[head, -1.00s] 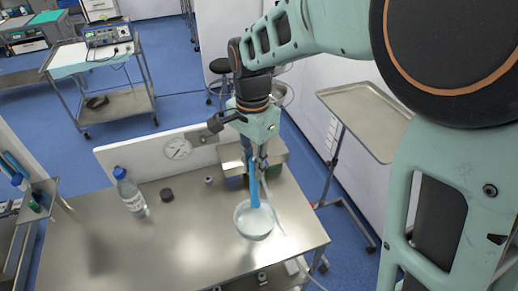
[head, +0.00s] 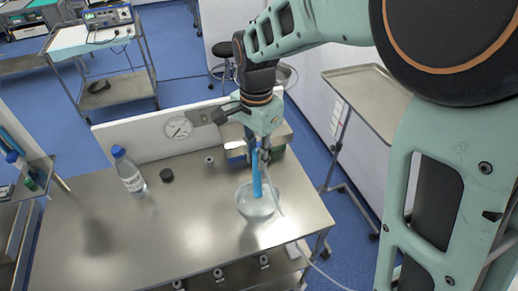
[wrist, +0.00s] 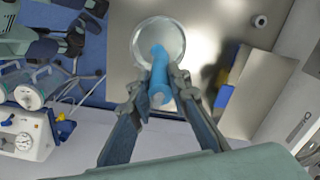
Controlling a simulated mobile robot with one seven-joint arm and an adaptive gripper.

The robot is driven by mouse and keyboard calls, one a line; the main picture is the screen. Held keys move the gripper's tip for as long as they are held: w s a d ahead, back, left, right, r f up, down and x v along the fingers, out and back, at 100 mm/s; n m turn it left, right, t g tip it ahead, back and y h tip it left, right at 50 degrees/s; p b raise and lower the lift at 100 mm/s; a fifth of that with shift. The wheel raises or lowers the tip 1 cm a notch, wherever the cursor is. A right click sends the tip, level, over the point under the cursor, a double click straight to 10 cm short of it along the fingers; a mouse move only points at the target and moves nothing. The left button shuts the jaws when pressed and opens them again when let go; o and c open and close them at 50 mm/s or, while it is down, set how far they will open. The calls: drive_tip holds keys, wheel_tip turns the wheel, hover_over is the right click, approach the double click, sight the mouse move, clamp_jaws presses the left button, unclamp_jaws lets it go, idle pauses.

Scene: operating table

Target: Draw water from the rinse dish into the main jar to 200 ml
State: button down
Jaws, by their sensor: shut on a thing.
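My gripper (head: 260,152) is shut on a blue wand (head: 257,180), which points down into the clear round rinse dish (head: 245,207) on the steel table. In the wrist view my gripper (wrist: 160,92) has a finger on each side of the wand (wrist: 158,68), and its far end lies over the dish (wrist: 177,31). I cannot tell the water level or whether the tip touches the bottom. A suction unit (wrist: 25,143) with a dial stands at the left of the wrist view, with clear jars (wrist: 29,94) beside it. Their fill and markings are too small to read.
A blue-capped bottle (head: 131,173), a black cap (head: 167,175) and a small metal piece (head: 209,161) stand on the table (head: 160,235). A box (head: 283,135) is close behind the wand. A thin tube (head: 320,268) trails over the right edge. The table's front left is clear.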

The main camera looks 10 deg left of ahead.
sight(257, 172)
drive_tip(key=shift+f+b, duration=2.05)
drive_tip(key=shift+f, duration=0.95)
idle(5.0)
